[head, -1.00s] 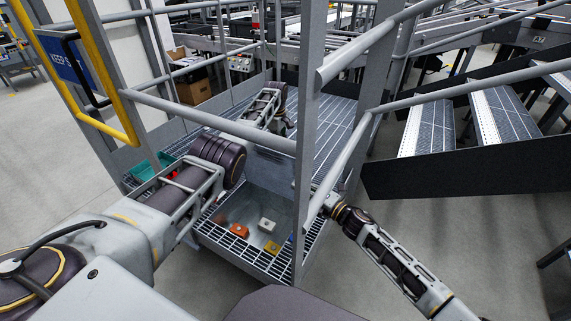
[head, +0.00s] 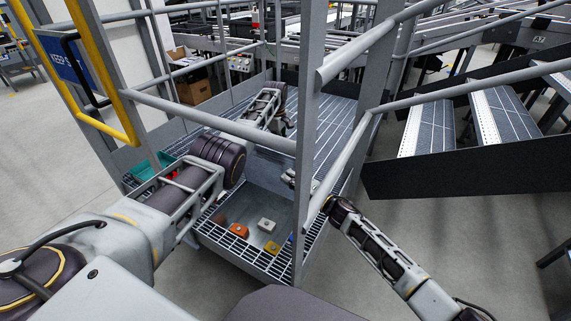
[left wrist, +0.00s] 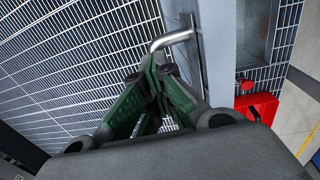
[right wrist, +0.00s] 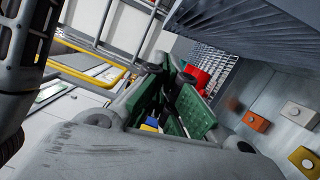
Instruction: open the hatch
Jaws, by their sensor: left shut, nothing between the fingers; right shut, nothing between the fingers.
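The hatch opening is a recess (head: 240,208) in the grated catwalk floor, with its inside showing. A grey plate (head: 262,165) stands at its back; I cannot tell whether it is the lid or a wall. In the left wrist view a bent metal handle (left wrist: 172,39) lies just beyond my left gripper (left wrist: 155,75), which is shut and empty. In the head view my left arm hides that gripper. My right gripper (head: 289,177) is shut and empty at the recess's right side, partly behind a railing post; its green fingers also show in the right wrist view (right wrist: 178,85).
Orange (head: 239,230), white (head: 266,225) and yellow (head: 271,247) blocks sit in the recess. Grey railings (head: 307,130) stand between me and the platform. A red object (left wrist: 262,106) is near the left gripper. A teal bin (head: 150,165) sits at left.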

